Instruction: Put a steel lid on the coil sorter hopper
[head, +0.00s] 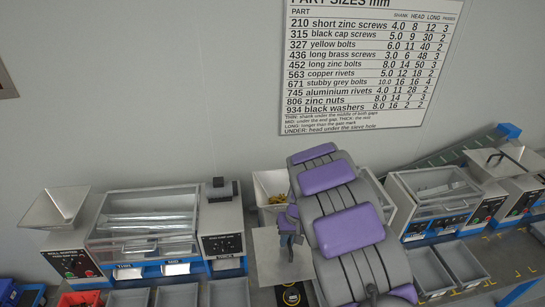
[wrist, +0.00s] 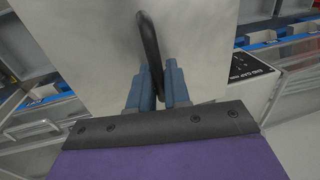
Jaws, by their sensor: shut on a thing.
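My gripper (head: 289,232) is shut on the black handle (wrist: 149,42) of a flat grey steel lid (head: 268,258). The lid hangs in front of the bench, and its plate fills much of the wrist view (wrist: 85,45). Behind and above it in the head view is an open hopper (head: 271,184) with brass-coloured pieces inside, partly hidden by my arm. Another open, pale funnel hopper (head: 55,208) stands on the left machine. I cannot read which machine is the coil sorter.
The left sorter (head: 145,225) has a clear cover and a control box (head: 222,245). Another sorter (head: 440,205) stands right of my arm. Grey bins (head: 465,263) line the bench front. A plate with a black handle (head: 507,160) sits at far right. A parts chart (head: 365,70) hangs behind.

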